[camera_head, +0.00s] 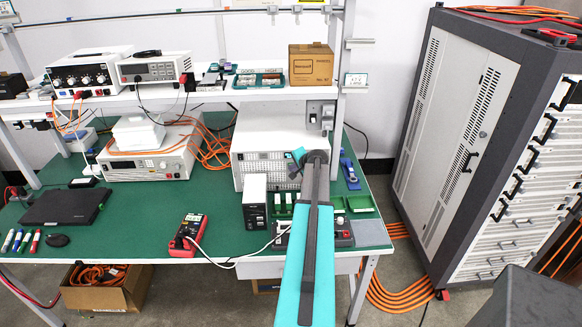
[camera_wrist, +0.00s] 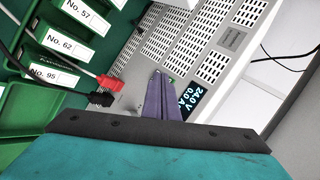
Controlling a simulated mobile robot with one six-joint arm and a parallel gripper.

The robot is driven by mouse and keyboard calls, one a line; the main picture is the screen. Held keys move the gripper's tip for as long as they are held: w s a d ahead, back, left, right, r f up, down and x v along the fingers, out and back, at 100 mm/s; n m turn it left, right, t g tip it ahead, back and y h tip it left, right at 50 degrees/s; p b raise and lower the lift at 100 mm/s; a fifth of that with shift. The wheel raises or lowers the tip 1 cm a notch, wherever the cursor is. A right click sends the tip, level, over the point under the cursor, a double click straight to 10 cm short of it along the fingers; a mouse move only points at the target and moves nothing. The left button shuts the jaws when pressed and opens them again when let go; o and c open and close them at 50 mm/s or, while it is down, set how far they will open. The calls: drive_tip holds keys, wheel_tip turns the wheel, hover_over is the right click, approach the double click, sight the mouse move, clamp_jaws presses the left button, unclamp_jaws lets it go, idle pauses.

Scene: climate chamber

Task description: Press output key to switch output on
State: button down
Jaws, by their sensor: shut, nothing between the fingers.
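The white power supply (camera_wrist: 140,60) fills the middle of the wrist view, with vent grids and a dark display (camera_wrist: 190,98) reading 24.0 V and 0.0 A. In the head view the white unit (camera_head: 262,140) stands on the green bench under the shelf, partly behind my arm. My gripper (camera_wrist: 157,76) is shut and empty, its fingertips at the front panel beside the display. A small green spot (camera_wrist: 171,80) shows right beside the fingertips; whether it is a key or a lamp I cannot tell. Contact is not clear. No labelled output key is readable; the fingers cover part of the panel.
A red plug (camera_wrist: 110,82) and a black plug (camera_wrist: 102,99) sit in the panel beside the fingers. Green bins (camera_wrist: 60,45) with numbered labels stand alongside. A red multimeter (camera_head: 188,235) lies on the bench. A tall grey cabinet (camera_head: 460,130) stands at the right.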

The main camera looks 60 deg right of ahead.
drive_tip(key=shift+s+a, duration=0.25)
drive_tip(key=shift+a, duration=0.05)
drive_tip(key=s+a, duration=0.1)
drive_tip(key=a, duration=0.1)
drive_tip(key=s+a+b, duration=0.1)
drive_tip(key=s+a, duration=0.1)
idle(0.9)
drive_tip(key=shift+w, duration=0.1)
idle(1.4)
